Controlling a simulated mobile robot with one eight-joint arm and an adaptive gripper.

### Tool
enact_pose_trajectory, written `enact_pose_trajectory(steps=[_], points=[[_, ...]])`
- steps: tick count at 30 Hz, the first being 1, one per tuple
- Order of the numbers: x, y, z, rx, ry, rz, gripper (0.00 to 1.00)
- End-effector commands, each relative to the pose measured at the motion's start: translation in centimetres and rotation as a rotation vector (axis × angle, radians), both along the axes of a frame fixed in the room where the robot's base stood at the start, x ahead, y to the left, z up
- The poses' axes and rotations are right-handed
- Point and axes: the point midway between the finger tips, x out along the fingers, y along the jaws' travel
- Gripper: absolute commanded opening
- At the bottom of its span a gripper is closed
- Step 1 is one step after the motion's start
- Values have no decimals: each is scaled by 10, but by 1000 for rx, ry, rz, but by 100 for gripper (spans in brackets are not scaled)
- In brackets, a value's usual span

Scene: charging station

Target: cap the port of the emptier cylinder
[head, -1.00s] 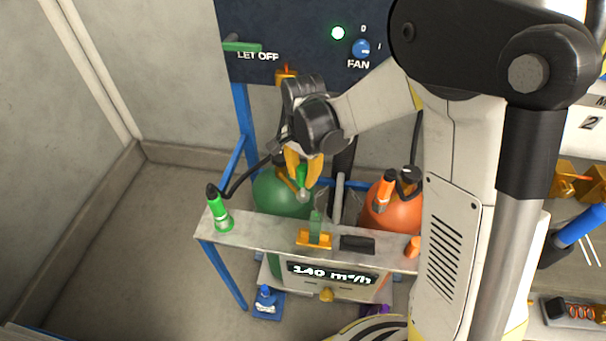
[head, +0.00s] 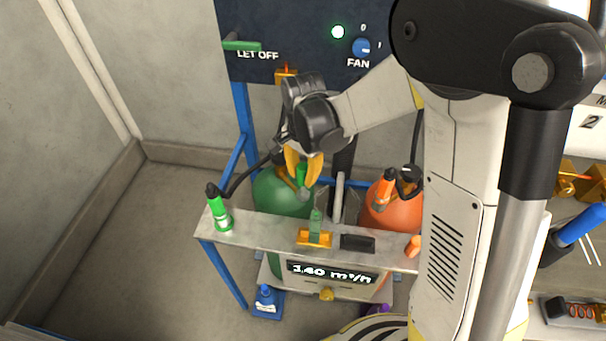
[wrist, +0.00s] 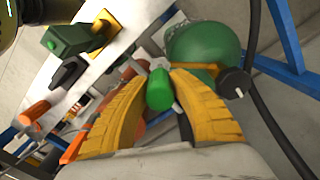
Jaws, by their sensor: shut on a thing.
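My gripper (head: 302,170) is shut on a small green cap (wrist: 159,90), which also shows between the yellow fingers in the head view (head: 300,174). It holds the cap above the front right of the green cylinder (head: 275,194). That cylinder lies behind the fingers in the wrist view (wrist: 203,45). A pale metal end shows just under the cap in the head view; I cannot tell if they touch. The orange cylinder (head: 383,217) stands to the right with an orange fitting (head: 385,186) on it. An orange cap (head: 413,245) is on the bench's right end.
The grey bench (head: 262,231) carries a green hose connector (head: 218,210), an orange holder (head: 314,239) with a green upright piece, and a black block (head: 357,243). Its display (head: 331,273) reads about 140 m³/h. A black hose (wrist: 252,40) runs beside the green cylinder.

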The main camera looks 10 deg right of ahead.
Motion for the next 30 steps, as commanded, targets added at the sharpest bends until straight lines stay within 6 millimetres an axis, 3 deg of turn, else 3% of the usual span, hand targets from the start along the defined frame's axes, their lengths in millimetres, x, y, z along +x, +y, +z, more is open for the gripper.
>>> enact_pose_trajectory(steps=[30], points=[[0, 0, -6, 0, 0, 0, 5]])
